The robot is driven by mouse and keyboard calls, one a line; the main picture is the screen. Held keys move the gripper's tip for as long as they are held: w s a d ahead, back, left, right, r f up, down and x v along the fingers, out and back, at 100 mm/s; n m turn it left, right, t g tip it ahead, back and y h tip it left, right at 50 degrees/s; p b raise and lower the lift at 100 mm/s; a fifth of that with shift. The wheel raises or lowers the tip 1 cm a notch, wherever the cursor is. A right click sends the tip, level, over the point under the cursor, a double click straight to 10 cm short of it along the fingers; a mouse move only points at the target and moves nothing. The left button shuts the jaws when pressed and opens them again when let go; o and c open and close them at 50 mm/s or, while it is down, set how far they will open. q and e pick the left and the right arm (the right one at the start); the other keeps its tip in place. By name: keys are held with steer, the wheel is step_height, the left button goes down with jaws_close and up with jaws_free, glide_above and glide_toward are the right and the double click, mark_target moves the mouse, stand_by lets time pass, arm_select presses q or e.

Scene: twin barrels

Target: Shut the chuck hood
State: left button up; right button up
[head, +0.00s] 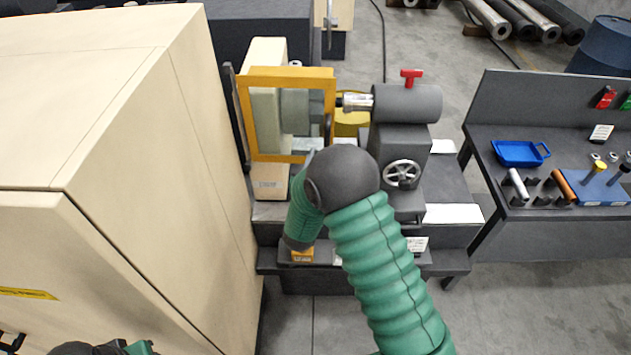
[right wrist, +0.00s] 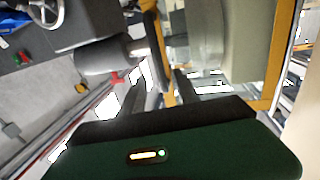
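The chuck hood (head: 244,115) is a yellow-framed clear guard at the lathe's headstock, standing over the grey chuck (head: 294,108). Its yellow frame also shows in the right wrist view (right wrist: 273,65). My right arm crosses the lathe front in the head view and hides its own gripper there. In the right wrist view my right gripper (right wrist: 169,88) has its two dark fingers apart, with a yellow frame bar close between them; I cannot tell whether they touch it. A dark piece of my left arm shows at the bottom left of the head view; its gripper state is unclear.
A large cream cabinet (head: 150,140) stands at the left. The tailstock (head: 405,105) with a red handle and handwheel (head: 402,173) is right of the hood. A workbench (head: 478,145) with a blue tray (head: 518,153) is farther right. Floor in front is clear.

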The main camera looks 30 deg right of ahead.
steer(key=b+v, duration=0.2)
steer(key=v, duration=0.7)
steer(key=shift+a, duration=0.2)
steer(key=shift+d+f, duration=0.1)
steer(key=a+f+n+g+y+b, duration=0.2)
steer(key=a+f+n+y+b, duration=0.2)
steer(key=a+f+y, duration=0.5)
steer(key=s+f+n+g+y+b, duration=0.1)
steer(key=s+f+n+g, duration=0.1)
steer(key=s, duration=0.7)
steer(key=s+f+n+g+y+b, duration=0.1)
steer(key=s+f+g, duration=0.3)
steer(key=s, duration=0.5)
steer(key=n+g+y, duration=0.1)
steer(key=g, duration=0.1)
steer(key=shift+s+a+f+n+g, duration=0.3)
steer(key=shift+s+f, duration=0.1)
